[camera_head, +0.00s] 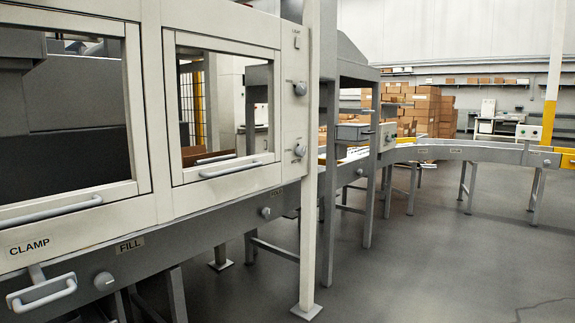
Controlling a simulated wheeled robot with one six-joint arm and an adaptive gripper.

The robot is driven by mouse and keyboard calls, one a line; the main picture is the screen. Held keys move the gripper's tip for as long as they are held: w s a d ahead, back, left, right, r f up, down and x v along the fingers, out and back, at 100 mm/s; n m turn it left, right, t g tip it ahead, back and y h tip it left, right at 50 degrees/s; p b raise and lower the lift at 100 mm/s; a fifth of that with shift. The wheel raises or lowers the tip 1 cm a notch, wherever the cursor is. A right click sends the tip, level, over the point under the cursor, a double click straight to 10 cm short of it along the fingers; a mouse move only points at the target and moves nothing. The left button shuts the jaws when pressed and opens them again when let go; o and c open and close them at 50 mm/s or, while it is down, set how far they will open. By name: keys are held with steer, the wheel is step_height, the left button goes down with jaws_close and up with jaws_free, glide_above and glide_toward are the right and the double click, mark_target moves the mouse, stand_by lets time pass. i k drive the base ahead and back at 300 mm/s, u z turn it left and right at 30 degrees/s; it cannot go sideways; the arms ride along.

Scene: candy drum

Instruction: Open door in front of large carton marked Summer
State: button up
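My gripper is not in view. A machine on the left has two framed window doors, both seemingly shut. The nearer door (140,120) is cut off by the left edge and has a bar handle (50,212) along its bottom. The farther door (168,105) has a bar handle (230,170) along its bottom. Labels below read "CLAMP" (29,247) and "FILL" (130,245). Something brown (195,155) shows low behind the farther window; I cannot tell whether it is a carton. No marking "Summer" can be read.
A pale post (309,180) stands on the floor right of the doors. A lower handle (42,291) sticks out at the lower left. A conveyor (450,152) runs along the back right. Stacked brown cartons (425,110) stand behind it. The floor (430,265) at right is clear.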

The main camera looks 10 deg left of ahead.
mark_target(171, 38)
steer(key=z, duration=0.1)
steer(key=i, duration=0.75)
steer(key=u, duration=0.55)
steer(key=i, duration=0.7)
steer(key=u, duration=0.55)
